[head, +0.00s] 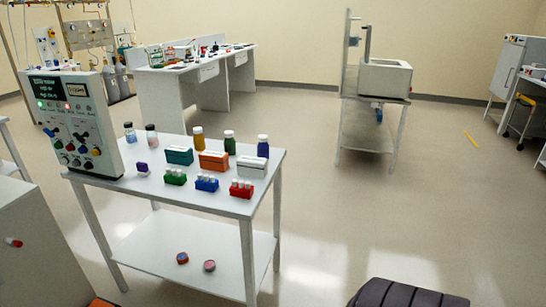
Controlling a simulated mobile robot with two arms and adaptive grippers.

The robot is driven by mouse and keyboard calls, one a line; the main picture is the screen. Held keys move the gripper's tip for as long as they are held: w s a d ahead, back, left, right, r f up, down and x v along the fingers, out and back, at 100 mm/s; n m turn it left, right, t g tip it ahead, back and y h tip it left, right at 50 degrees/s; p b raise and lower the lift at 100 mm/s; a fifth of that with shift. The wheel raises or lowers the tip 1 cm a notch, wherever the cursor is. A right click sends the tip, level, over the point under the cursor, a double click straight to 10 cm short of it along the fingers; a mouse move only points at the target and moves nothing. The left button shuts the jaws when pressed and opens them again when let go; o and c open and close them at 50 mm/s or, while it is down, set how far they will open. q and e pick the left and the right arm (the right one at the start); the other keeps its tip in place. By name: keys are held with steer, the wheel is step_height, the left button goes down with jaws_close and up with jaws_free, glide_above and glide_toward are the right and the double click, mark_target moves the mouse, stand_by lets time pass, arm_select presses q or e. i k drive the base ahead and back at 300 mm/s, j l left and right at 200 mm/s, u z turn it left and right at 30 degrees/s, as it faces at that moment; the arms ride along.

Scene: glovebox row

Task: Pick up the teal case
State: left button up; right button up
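The teal case (179,156) is a small box with a pale line along its lid. It sits on the white table (120,181) left of centre in the head view, toward the back of the top. An orange case (213,161) stands just to its right. A green rack with vials (175,178) stands in front of it. Nothing is holding the teal case. Neither my left nor my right gripper shows in the head view.
A white case (252,167), a blue rack (207,184), a red rack (241,189) and several bottles crowd around. A control panel (76,125) stands at the table's left end. The lower shelf (220,255) holds two small round items. Floor (400,220) right of the table is clear.

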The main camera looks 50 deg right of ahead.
mark_target(183, 156)
steer(key=z, duration=1.35)
